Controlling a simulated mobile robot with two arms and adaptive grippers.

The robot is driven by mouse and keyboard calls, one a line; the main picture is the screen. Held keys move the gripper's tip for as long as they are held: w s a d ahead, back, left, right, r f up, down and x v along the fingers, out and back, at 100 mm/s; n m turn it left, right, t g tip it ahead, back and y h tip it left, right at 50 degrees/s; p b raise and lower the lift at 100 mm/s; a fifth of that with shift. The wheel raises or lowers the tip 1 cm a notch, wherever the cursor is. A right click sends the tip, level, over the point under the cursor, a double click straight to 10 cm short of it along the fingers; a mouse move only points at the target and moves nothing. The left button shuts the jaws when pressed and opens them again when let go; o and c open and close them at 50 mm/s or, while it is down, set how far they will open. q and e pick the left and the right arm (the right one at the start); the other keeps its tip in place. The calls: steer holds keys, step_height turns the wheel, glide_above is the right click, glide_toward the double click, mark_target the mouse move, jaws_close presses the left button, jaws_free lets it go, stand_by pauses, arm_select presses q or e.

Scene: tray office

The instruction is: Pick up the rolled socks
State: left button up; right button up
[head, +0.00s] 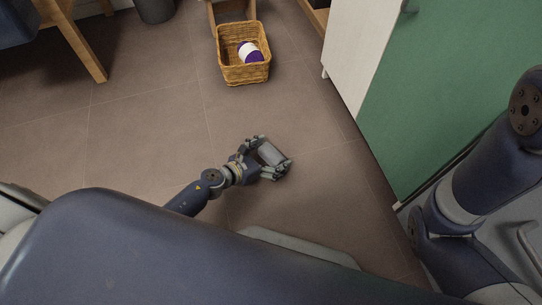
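A small grey roll (271,153), which looks like the rolled socks, is in the middle of the head view, low over or on the floor. My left gripper (272,155) reaches to it from the lower left, with its fingers spread to either side of the roll. The roll seems to fill the gap, but I cannot tell whether the fingers press on it or whether it rests on the floor. My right arm shows at the right edge; its gripper is out of view.
A wicker basket (244,73) stands on the floor beyond, holding a white and purple item (250,52). A green cabinet front (440,90) with a pale side runs along the right. A wooden table leg (84,50) and a dark bin (154,10) are upper left. The tiled floor between is clear.

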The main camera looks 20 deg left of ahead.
arm_select(q)
steer(key=c, duration=0.8)
steer(key=shift+o, duration=0.2)
steer(key=shift+r, duration=0.1)
